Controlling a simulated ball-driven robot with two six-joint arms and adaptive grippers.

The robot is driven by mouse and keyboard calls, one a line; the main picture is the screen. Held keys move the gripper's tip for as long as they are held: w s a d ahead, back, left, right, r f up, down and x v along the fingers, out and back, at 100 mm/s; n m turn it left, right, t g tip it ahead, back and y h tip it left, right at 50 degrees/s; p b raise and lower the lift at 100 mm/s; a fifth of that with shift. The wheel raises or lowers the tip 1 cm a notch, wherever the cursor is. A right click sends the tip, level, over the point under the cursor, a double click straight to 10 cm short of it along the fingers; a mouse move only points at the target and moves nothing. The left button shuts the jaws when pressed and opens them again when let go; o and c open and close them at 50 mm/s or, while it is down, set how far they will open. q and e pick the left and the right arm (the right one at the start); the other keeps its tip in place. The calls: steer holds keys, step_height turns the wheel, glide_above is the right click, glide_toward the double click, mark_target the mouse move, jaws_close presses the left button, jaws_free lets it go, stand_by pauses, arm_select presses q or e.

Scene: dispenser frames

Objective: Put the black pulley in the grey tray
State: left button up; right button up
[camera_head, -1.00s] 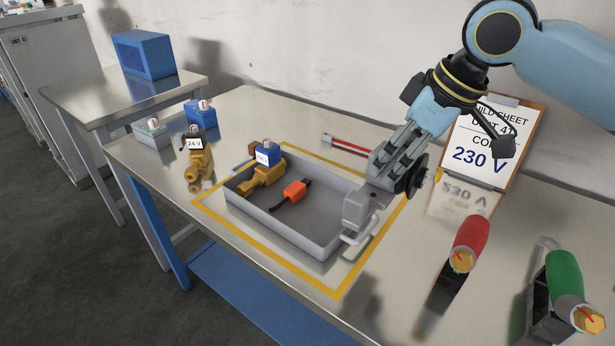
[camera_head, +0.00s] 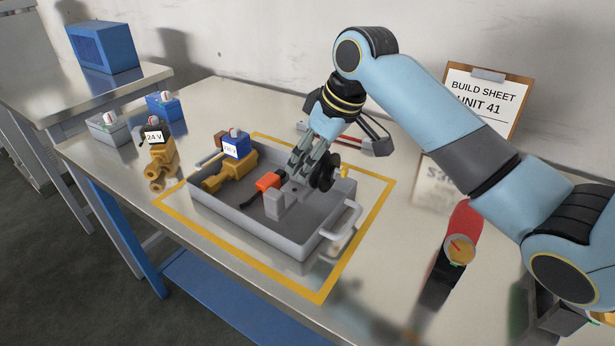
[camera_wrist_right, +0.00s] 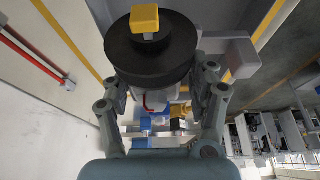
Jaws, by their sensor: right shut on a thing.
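The black pulley (camera_head: 323,172) is a dark disc with a yellow end piece, held in my right gripper (camera_head: 303,170). The wrist view shows the pulley (camera_wrist_right: 150,50) between the shut fingers. A light grey block (camera_head: 281,203) sits just below the fingertips; I cannot tell whether it is joined to the pulley. The grey tray (camera_head: 250,232) lies inside a yellow outline on the table. The pulley appears over the tray's far right part; its exact height is unclear. My left gripper is not in view.
The tray holds a brass valve with a blue top (camera_head: 232,162) and an orange part (camera_head: 268,181) with a black lead. A 24 V brass valve (camera_head: 158,160) stands left of it. A red-handled tool (camera_head: 465,228) stands right. A red-and-grey bar (camera_head: 350,142) lies behind.

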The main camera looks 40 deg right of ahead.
steer(key=shift+w+a+f, duration=0.1)
steer(key=shift+w+a, duration=0.1)
steer(key=shift+w, duration=0.1)
steer(key=shift+f, duration=2.05)
steer(key=o, duration=1.7)
steer(key=shift+f, duration=0.1)
steer(key=v, duration=1.2)
steer(key=shift+s+d+p, duration=0.1)
steer(key=shift+p, duration=0.25)
